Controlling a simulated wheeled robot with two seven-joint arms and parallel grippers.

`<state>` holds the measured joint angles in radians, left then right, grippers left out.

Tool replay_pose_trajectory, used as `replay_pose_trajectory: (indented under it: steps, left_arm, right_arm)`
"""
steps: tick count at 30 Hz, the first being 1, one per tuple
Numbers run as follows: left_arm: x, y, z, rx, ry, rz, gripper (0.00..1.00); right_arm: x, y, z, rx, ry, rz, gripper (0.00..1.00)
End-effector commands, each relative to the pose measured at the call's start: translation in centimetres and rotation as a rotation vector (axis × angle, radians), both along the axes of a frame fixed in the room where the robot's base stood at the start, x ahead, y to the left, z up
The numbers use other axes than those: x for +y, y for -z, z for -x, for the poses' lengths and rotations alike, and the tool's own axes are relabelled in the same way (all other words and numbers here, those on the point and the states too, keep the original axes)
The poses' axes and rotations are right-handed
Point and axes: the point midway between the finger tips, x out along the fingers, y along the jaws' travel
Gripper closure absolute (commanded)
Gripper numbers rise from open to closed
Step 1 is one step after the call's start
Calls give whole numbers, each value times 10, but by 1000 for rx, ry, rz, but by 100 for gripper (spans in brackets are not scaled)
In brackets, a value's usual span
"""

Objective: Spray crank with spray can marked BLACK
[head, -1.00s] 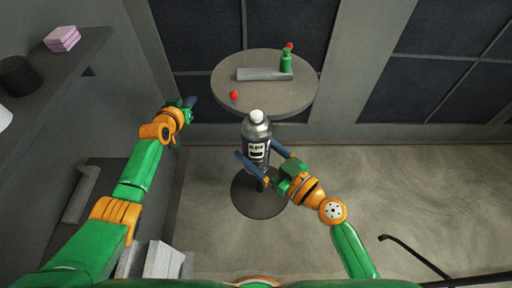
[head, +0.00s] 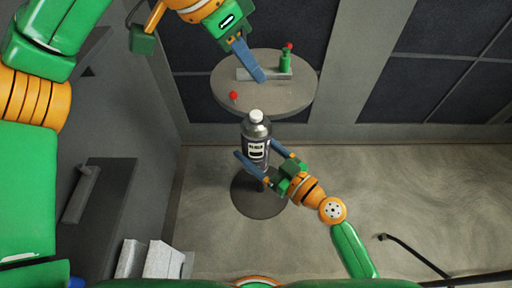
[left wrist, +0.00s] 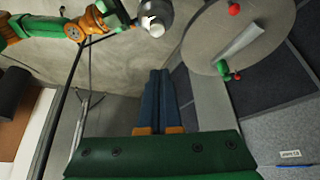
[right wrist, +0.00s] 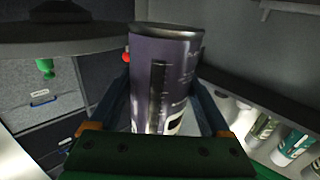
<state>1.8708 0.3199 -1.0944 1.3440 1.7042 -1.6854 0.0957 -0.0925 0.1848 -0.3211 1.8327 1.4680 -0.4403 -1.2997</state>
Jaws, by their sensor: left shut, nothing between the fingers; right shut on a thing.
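The spray can (head: 256,140) is dark with a grey shoulder, a white cap and a white label whose print is hard to read. It stands upright between the fingers of my right gripper (head: 256,154), which is shut on it. The can fills the middle of the right wrist view (right wrist: 165,70). A grey bar, perhaps the crank (head: 252,74), lies on the round table (head: 285,100). A green piece with a red tip (head: 286,62) stands at its right end. My left gripper (head: 261,79) is shut and empty, and appears in front of the bar, partly hiding it.
A small red knob (head: 233,96) is on the table's left side. Grey shelving with a bracket-like part (head: 80,195) runs along the left wall. Bottles (right wrist: 292,145) stand on a shelf in the right wrist view. The floor to the right is mostly clear.

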Motion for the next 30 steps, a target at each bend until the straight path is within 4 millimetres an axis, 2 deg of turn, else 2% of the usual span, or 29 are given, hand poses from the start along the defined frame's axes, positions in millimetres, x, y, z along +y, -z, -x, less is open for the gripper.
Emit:
replay_pose_trajectory:
  steps: [6, 12, 30]
  left_arm:
    - [1, 35, 0, 3, -1, 3, 100]
    - [0, 55, 0, 1, 1, 4, 100]
    - [-1, 58, 0, 0, 0, 5, 100]
  right_arm:
    - [0, -1, 0, -1, 0, -1, 85]
    - [0, -1, 0, -1, 0, -1, 85]
    - [0, -1, 0, -1, 0, -1, 85]
